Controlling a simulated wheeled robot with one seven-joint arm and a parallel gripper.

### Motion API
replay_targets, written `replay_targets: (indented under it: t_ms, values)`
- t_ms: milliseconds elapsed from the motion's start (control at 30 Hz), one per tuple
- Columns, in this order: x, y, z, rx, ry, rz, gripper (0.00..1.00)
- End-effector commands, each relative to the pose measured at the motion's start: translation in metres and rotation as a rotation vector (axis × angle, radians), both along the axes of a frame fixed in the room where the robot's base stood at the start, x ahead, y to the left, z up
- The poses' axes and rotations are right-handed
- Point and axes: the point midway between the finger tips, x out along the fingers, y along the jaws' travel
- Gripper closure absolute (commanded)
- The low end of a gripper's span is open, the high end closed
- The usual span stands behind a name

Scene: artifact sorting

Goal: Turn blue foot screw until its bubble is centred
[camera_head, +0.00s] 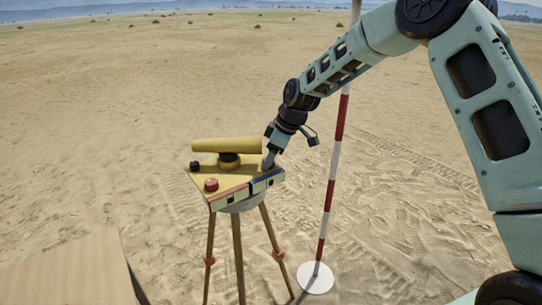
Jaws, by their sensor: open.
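The surveying instrument has a yellow plate (225,180) with a yellow telescope (225,145) across its back, on a wooden tripod. My gripper (268,164) points down at the plate's right corner, beside the telescope's right end. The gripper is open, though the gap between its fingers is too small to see. The blue foot screw is not visible; the gripper may be covering it. A blue-edged level strip (268,184) is on the plate's front right edge, next to a red-edged one (230,198). Their bubbles are too small to read.
A red foot screw (211,184) stands at the plate's front left and a dark knob (195,166) at its left corner. A red-and-white pole (329,195) stands on a white disc close to the right. A tan box or table (70,270) is at lower left. Open sand surrounds them.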

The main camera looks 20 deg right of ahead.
Motion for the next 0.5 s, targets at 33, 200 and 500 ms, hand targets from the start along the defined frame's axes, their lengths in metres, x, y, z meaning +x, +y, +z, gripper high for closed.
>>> replay_targets:
  t_ms: [33, 200, 500]
  values:
    - [0.0000, 0.0000, 0.0000, 0.000, 0.000, 0.000, 0.46]
    - [0.0000, 0.0000, 0.0001, 0.000, 0.000, 0.000, 0.77]
    - [-0.0009, 0.0015, -0.0022, -0.002, -0.001, -0.048, 0.91]
